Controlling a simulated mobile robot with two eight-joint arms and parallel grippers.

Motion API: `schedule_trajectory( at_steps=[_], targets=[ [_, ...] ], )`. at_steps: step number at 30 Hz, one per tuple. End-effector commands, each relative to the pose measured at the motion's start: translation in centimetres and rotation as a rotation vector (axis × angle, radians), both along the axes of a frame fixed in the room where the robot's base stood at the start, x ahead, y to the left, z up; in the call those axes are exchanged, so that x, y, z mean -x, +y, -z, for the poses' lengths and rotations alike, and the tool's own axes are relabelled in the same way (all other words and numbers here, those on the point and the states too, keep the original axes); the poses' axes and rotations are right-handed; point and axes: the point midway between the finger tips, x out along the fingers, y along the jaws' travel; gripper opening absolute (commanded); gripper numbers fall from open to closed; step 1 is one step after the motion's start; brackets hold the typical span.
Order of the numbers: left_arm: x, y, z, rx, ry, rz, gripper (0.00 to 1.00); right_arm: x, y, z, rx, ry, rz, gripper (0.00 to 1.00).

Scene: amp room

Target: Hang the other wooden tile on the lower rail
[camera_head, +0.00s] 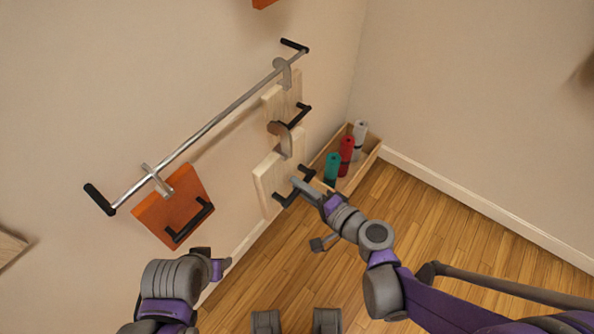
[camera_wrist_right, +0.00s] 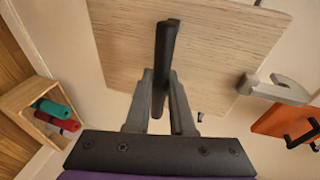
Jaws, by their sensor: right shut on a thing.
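My right gripper (camera_head: 296,181) is shut on the black handle of a pale wooden tile (camera_head: 267,182). In the right wrist view its fingers (camera_wrist_right: 162,98) close on the black handle (camera_wrist_right: 163,60) in front of the tile (camera_wrist_right: 215,45). The tile's grey hook (camera_head: 285,143) is below the rail, overlapping the lower part of another wooden tile (camera_head: 274,101). That other tile hangs by its hook near the upper right end of the metal rail (camera_head: 215,122). My left gripper (camera_head: 222,267) is low in the head view, apart from the tiles; its fingers are unclear.
An orange tile (camera_head: 160,215) with a black handle hangs near the rail's lower left end; it also shows in the right wrist view (camera_wrist_right: 275,121). The rail's middle is bare. A wooden box (camera_head: 371,160) with rolled mats stands by the wall corner.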

Motion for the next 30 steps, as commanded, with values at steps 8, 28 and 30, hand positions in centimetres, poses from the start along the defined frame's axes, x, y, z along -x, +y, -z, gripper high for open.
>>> schedule_trajectory(
  at_steps=[8, 28, 30],
  targets=[
    [0.0, 0.0, 0.0, 0.000, 0.000, 0.000, 0.56, -0.8, 1.1, 0.0, -0.001, 0.000, -0.002, 0.00],
    [0.0, 0.0, 0.3, 0.000, 0.001, 0.000, 0.56, -3.9, 5.2, 0.0, -0.001, 0.000, -0.002, 0.00],
    [0.0, 0.0, 0.3, 0.000, 0.001, 0.000, 0.56, -4.3, 5.6, 0.0, 0.000, 0.000, -0.001, 0.00]
  ],
)
